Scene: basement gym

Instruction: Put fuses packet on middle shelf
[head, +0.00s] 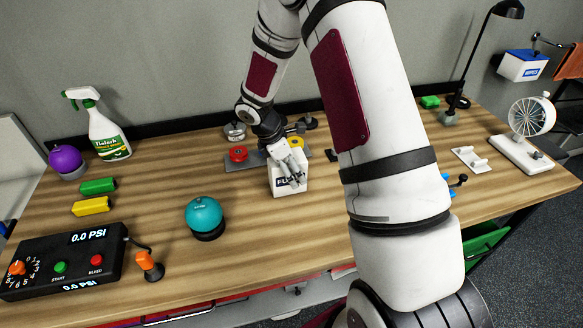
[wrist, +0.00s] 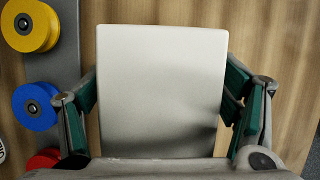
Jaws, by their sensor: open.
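The fuses packet (head: 291,182) is a white box with dark "FUSES" lettering, partly covered by my gripper, standing on the wooden workbench in the head view. In the wrist view the packet's plain white top (wrist: 162,85) fills the middle. My gripper (head: 285,152) is over the packet with its fingers open. In the wrist view the green-padded fingers (wrist: 162,100) lie on either side of the box, with a narrow gap at the left. Whether the right finger touches it I cannot tell. I cannot make out a middle shelf.
A grey plate with coloured discs, one red (head: 238,154), is beside the packet. A teal ball (head: 204,214), pressure box (head: 62,262), spray bottle (head: 106,130), and green and yellow blocks are to the left. A small fan (head: 531,118) and lamp stand right. Bare bench (head: 250,245) lies in front.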

